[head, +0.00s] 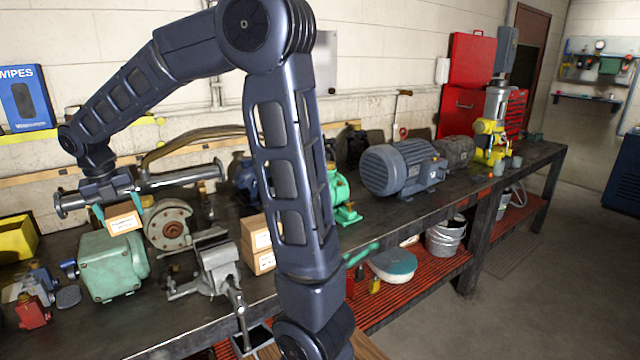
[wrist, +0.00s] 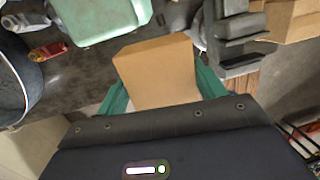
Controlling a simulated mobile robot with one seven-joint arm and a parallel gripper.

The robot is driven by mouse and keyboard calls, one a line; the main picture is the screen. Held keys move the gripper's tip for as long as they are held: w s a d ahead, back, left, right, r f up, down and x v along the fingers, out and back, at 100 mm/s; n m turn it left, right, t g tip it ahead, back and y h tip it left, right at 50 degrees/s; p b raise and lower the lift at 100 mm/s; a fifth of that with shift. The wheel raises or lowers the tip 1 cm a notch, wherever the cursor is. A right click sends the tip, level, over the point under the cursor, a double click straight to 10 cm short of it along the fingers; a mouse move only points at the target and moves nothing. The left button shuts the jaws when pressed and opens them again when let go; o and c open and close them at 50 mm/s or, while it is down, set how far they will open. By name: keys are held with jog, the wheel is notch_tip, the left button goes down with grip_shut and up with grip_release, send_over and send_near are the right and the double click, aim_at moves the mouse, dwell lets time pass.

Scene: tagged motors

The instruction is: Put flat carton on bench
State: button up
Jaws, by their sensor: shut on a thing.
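The flat carton (head: 125,222) is a small brown box with a white label, held in my gripper (head: 119,211) above the left part of the bench. In the wrist view the carton (wrist: 156,70) fills the space between the green fingers of my gripper (wrist: 161,88), which are shut on its sides. The bench (head: 452,193) is a long dark worktop along the wall.
A grey vise (head: 217,270) stands at the front edge, with stacked cartons (head: 262,262) to its right, partly behind my arm. A grey motor (head: 400,171) and a yellow machine (head: 491,142) stand farther right. A yellow bin (head: 17,238) is at the left. Bare worktop lies near the front left.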

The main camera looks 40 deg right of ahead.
jog(key=w+d+m, duration=0.3)
jog(key=w+d, duration=0.5)
jog(key=d, duration=0.4)
jog(key=w+d+m, duration=0.3)
jog(key=w+d, duration=0.5)
jog(key=d, duration=0.5)
jog(key=w+d+m+g, duration=0.1)
jog(key=d+m, duration=0.1)
jog(key=d, duration=1.2)
jog(key=w+d+m, duration=0.2)
jog(key=d+m, duration=0.1)
jog(key=d, duration=1.2)
jog(key=s+d+m, duration=0.2)
jog(key=s+d, duration=0.5)
jog(key=d, duration=0.6)
jog(key=s+d+m, duration=0.3)
jog(key=s+d, duration=0.5)
jog(key=d, duration=0.5)
jog(key=s+d+m, duration=0.2)
jog(key=s+d, duration=0.5)
jog(key=d, duration=0.7)
jog(key=shift+g, duration=0.3)
jog(key=f, duration=2)
jog(key=shift+a+f, duration=0.15)
jog(key=shift+a, duration=0.1)
jog(key=shift+f, duration=2.55)
jog(key=shift+f, duration=0.1)
